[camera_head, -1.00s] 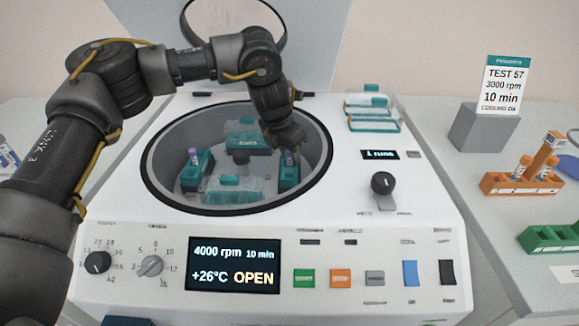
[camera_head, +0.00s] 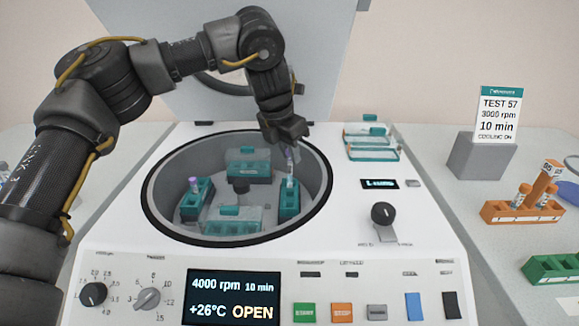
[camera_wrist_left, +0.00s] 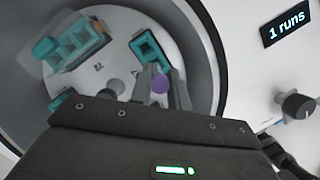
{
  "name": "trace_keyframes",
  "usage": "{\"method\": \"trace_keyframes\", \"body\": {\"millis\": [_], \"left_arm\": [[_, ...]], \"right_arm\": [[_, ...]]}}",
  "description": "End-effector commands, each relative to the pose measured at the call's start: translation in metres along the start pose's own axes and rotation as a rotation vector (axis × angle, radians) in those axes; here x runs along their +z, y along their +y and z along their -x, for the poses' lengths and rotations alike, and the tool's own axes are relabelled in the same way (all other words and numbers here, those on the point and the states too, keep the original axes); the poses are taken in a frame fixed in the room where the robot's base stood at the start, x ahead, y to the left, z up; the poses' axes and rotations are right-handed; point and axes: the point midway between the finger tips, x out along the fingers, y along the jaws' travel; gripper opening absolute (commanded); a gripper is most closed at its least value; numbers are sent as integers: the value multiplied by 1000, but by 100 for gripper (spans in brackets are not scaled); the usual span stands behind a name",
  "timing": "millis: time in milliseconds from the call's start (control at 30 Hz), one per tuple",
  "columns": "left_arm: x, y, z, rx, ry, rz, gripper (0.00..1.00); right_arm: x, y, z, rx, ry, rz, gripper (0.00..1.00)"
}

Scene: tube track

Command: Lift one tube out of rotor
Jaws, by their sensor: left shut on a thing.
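The centrifuge rotor chamber (camera_head: 240,226) is open, with several teal buckets inside. My left gripper (camera_head: 289,145) is above the right-hand bucket (camera_head: 289,200), shut on a tube (camera_head: 290,163). The tube hangs upright below the fingers, its lower part over or in the bucket mouth; I cannot tell if it is fully clear. In the left wrist view the purple cap (camera_wrist_left: 161,81) sits between the fingertips, beside an open teal bucket (camera_wrist_left: 150,48). Another purple-capped tube (camera_head: 194,184) stands in the left bucket (camera_head: 196,203). My right gripper is not in view.
The chamber rim surrounds the work. The raised lid (camera_head: 190,60) stands behind. Clear-and-teal covers (camera_head: 372,150) lie at the back right of the machine. An orange rack (camera_head: 520,208) with tubes and a green rack (camera_head: 553,268) stand on the right-hand table. A knob (camera_head: 383,213) rises from the panel.

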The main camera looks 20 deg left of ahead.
Motion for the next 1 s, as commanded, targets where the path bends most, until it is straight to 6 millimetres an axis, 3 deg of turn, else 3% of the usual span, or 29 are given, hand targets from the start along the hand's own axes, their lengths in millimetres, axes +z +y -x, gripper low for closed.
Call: {"method": "trace_keyframes", "body": {"millis": [233,533,1000], "left_arm": [[3,0,10,0,-1,0,5],[4,0,12,0,-1,0,5],[14,0,44,-1,0,0,5]], "right_arm": [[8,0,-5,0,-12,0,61],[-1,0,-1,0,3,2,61],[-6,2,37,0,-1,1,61]]}}
